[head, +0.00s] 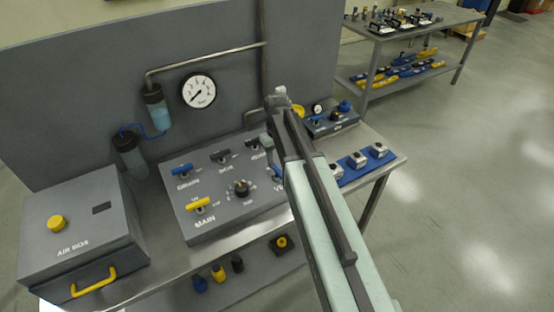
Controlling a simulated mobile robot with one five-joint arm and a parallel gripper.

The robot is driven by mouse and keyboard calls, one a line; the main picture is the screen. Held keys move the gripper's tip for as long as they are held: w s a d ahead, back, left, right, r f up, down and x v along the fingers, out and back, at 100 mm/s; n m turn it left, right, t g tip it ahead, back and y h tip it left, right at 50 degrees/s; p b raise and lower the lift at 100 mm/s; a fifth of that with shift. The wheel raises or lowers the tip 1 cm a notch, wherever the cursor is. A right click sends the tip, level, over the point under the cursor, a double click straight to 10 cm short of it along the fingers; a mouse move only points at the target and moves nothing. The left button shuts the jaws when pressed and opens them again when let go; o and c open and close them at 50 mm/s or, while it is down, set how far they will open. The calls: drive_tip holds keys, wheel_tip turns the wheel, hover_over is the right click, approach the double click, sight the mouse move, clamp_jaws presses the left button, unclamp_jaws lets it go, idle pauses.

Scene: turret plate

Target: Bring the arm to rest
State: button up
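My arm reaches from the lower right up over the right part of the workbench. My gripper (278,100) is at its far end, small in the picture, in front of the grey back panel and above the control plate (222,225). Whether its fingers are open or shut cannot be made out, and I see nothing clearly held. The control plate carries a yellow MAIN handle (201,204), a blue DRAIN handle (181,169), dark handles and a black round knob (241,188). My arm hides the plate's right part.
A grey AIR BOX (85,230) with a yellow button and handle stands at the left. A pressure gauge (198,91) and pipe are on the back panel. A small gauge box (330,121) and blue-based blocks (358,160) stand right of my arm. Open floor lies at the right.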

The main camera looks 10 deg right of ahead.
wheel_tip(320, 180, up, 4)
drive_tip(key=p, duration=0.3)
drive_tip(key=shift+r, duration=0.25)
drive_tip(key=shift+f, duration=0.15)
drive_tip(key=s+f+m+b, duration=0.1)
drive_tip(key=s+f+b, duration=0.3)
drive_tip(key=s, duration=0.1)
drive_tip(key=s+f+m+b, duration=0.1)
drive_tip(key=s+f+b, duration=0.2)
drive_tip(key=s+b, duration=0.1)
drive_tip(key=s+f+m+b, duration=0.1)
drive_tip(key=s+f+b, duration=0.3)
drive_tip(key=s, duration=0.1)
drive_tip(key=shift+s+d+f+m, duration=0.35)
drive_tip(key=shift+m, duration=0.05)
drive_tip(key=shift+r, duration=0.25)
